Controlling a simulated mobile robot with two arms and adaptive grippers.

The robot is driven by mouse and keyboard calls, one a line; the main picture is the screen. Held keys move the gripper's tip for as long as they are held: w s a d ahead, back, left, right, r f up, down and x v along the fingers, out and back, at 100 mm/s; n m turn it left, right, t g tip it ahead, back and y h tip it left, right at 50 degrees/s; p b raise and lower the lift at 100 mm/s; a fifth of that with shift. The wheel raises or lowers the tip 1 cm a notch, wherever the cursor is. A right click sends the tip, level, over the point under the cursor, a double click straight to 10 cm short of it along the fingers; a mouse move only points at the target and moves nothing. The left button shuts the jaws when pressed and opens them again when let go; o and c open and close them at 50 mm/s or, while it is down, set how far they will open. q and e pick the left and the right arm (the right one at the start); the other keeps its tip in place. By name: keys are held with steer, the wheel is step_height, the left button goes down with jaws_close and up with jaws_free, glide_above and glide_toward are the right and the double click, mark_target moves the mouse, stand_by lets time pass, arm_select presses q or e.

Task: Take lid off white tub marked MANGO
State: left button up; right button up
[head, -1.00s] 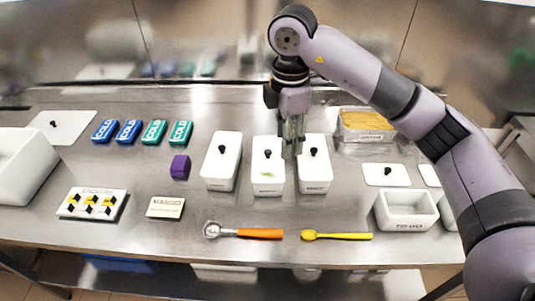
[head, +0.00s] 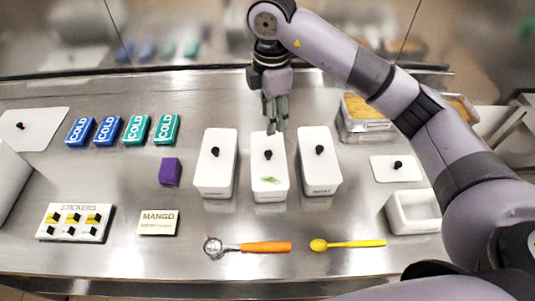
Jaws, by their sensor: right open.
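Three white lidded tubs with black knobs stand in a row: a left tub (head: 215,175), a middle tub (head: 269,182) with a green mark on its lid, and a right tub (head: 319,172) with small dark print on its front. I cannot read MANGO on any tub. A cream card (head: 158,222) reading MANGO lies left of them on the table. My right gripper (head: 276,130) is open and empty, pointing down by the back end of the middle tub, behind its knob (head: 268,155). All three lids are on. My left gripper is not in view.
An orange-handled scoop (head: 247,246) and a yellow spoon (head: 347,244) lie in front of the tubs. A purple block (head: 170,172) sits to the left. An open white tub (head: 413,211) and a loose lid (head: 396,168) are at the right. COLD packs (head: 108,131) lie back left.

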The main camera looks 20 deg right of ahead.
steer(key=p, duration=0.2)
glide_above(269, 152)
steer(key=f, duration=0.5)
steer(key=shift+s+d+f, duration=0.1)
steer(key=shift+s+f, duration=0.15)
steer(key=shift+s, duration=0.05)
step_height(269, 152, down, 3)
steer(key=shift+r, duration=0.1)
steer(key=shift+f+p, duration=0.2)
steer(key=shift+p, duration=0.15)
steer(key=f, duration=0.1)
steer(key=f+p, duration=0.1)
steer(key=f, duration=0.1)
steer(key=f+p, duration=0.1)
steer(key=shift+w+f, duration=0.25)
steer(key=shift+w, duration=0.05)
steer(key=shift+f, duration=0.2)
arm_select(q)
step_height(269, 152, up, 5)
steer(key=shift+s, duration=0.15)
arm_select(e)
steer(key=shift+c, duration=0.3)
jaws_close()
